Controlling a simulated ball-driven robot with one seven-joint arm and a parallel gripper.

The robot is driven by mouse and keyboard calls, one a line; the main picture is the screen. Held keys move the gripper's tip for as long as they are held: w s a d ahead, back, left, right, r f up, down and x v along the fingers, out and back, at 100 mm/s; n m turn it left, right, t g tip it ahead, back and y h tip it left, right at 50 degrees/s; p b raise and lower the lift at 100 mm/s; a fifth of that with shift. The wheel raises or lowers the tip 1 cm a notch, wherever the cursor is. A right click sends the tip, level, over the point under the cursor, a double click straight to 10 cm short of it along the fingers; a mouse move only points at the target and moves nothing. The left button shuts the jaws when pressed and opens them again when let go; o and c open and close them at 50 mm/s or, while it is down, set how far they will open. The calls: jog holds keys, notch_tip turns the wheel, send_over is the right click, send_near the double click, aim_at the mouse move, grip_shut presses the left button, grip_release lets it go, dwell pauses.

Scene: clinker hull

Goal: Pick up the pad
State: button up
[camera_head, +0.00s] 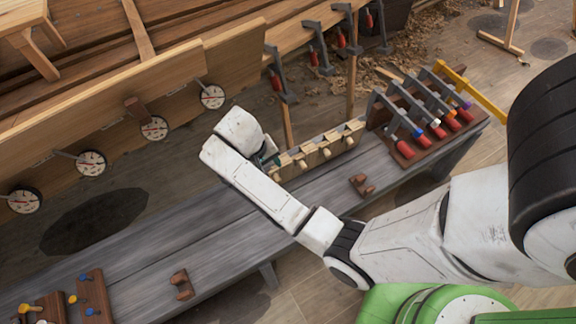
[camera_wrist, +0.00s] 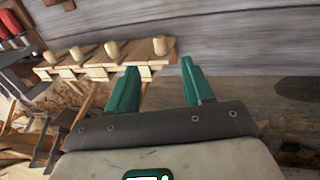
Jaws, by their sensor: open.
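Several pale wooden blocks with rounded pegs stand in a row (camera_head: 325,150) on the far edge of the grey bench; which one is the pad I cannot tell for sure. In the wrist view the nearest block, with its peg (camera_wrist: 160,46), lies just beyond the gap between my fingertips, and the others run off to the left. My gripper (camera_wrist: 157,70) is open, its two green fingers apart with nothing between them. In the head view my white wrist hides most of the gripper at the row's left end; a bit of green shows.
The grey plank bench (camera_head: 225,240) runs diagonally. A brown rack of red-handled clamps (camera_head: 430,120) stands at its right end. Small brown cradles (camera_head: 181,284) sit on it. The wooden hull plank with round dials (camera_head: 153,128) is beyond. Mid-bench is mostly clear.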

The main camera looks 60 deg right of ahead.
send_near(281, 175)
jog(key=a+f, duration=0.2)
jog(key=shift+s+b+x, duration=0.15)
jog(key=shift+b+x, duration=0.2)
jog(key=shift+x, duration=1.1)
jog(key=shift+s+b+x, duration=0.2)
jog(key=shift+b+x, duration=0.15)
jog(key=shift+x, duration=1.15)
jog(key=shift+r, duration=0.1)
grip_shut()
